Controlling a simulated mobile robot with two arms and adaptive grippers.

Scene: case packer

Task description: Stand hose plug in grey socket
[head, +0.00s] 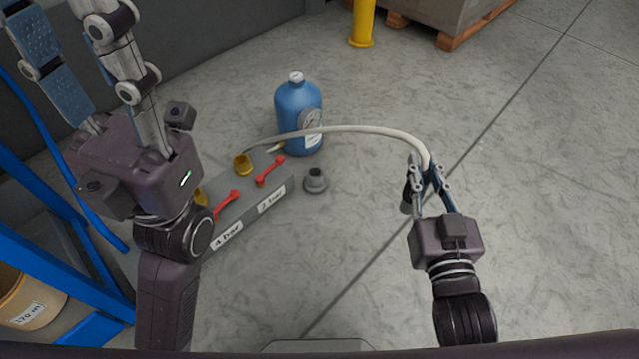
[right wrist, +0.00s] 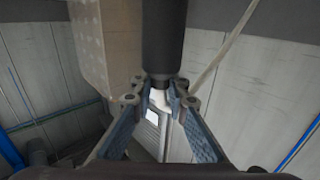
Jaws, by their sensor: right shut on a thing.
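The hose plug (head: 405,205) is a dark cylinder on the end of a pale hose (head: 350,128). My right gripper (head: 428,178) is shut on it, raised at the right of the head view. In the right wrist view the plug (right wrist: 163,40) extends from between the fingertips (right wrist: 161,97). The grey socket (head: 316,180) stands on the floor, left of the right gripper and apart from the plug. Its opening faces up and looks empty. My left gripper (head: 78,20) is at the upper left, its fingers apart and holding nothing visible; its tips are partly cut off.
A grey manifold (head: 243,208) with red levers, yellow fittings and pressure labels lies left of the socket. A blue bottle (head: 298,105) with a gauge stands behind it. Blue rack bars (head: 50,265) are at the left. Floor right of the socket is clear.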

